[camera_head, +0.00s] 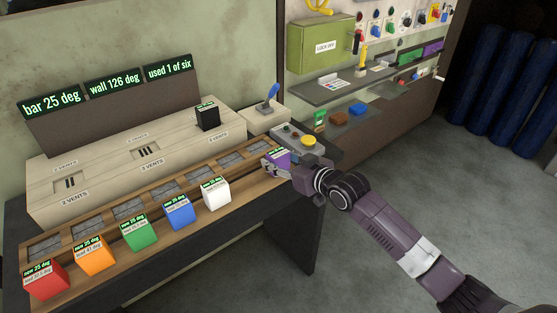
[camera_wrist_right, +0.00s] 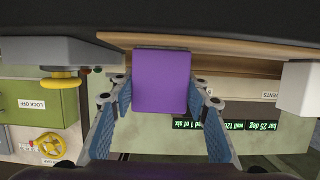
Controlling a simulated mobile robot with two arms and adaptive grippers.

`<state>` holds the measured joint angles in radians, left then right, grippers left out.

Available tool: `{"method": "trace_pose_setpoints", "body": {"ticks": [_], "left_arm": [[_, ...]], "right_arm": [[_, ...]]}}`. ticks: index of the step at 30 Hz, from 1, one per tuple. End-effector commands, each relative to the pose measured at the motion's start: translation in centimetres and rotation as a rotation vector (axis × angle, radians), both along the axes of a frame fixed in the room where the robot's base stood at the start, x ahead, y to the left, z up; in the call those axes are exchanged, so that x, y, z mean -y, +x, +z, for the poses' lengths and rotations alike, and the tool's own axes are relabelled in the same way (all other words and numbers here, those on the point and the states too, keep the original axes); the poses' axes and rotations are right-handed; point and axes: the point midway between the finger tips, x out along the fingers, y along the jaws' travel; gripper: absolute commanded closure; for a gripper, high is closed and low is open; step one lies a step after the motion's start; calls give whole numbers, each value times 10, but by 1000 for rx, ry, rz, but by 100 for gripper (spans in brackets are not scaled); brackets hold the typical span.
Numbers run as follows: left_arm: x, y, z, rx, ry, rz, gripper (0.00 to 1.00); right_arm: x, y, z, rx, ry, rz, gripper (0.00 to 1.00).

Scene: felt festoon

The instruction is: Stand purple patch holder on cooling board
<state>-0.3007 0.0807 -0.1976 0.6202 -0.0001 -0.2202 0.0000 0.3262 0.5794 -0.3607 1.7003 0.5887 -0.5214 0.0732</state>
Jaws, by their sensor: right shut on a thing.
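The purple patch holder (camera_head: 280,159) is between the fingers of my right gripper (camera_head: 274,167), at the right end of the wooden bench. In the right wrist view the purple holder (camera_wrist_right: 160,80) fills the gap between the two blue-padded fingers. My right gripper is shut on it. I cannot tell whether its underside touches the bench. A long wooden board (camera_head: 60,263) with a row of grey pads runs along the bench; no label shows whether this is the cooling board. My left gripper is not in view.
Red (camera_head: 46,281), orange (camera_head: 94,257), green (camera_head: 139,234), blue (camera_head: 179,213) and white (camera_head: 216,194) holders stand along the front edge. A black block (camera_head: 207,116) stands on the vent box behind. A grey control box with a yellow button (camera_head: 309,140) is close to the right gripper.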

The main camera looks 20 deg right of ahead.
Motion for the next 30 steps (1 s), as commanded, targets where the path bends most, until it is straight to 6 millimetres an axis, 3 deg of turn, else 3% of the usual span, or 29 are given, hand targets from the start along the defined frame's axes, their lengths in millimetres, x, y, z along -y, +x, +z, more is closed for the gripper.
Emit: {"method": "trace_pose_setpoints", "body": {"ticks": [9,10,14,24,30], "left_arm": [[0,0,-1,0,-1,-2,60],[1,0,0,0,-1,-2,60],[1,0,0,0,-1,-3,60],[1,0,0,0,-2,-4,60],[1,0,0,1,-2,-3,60]], "right_arm": [[0,0,-1,2,0,0,87],[0,0,-1,0,-1,0,54],[0,0,-1,0,-1,0,40],[1,-1,1,0,-1,0,40],[9,-25,7,-1,-3,1,40]]}}
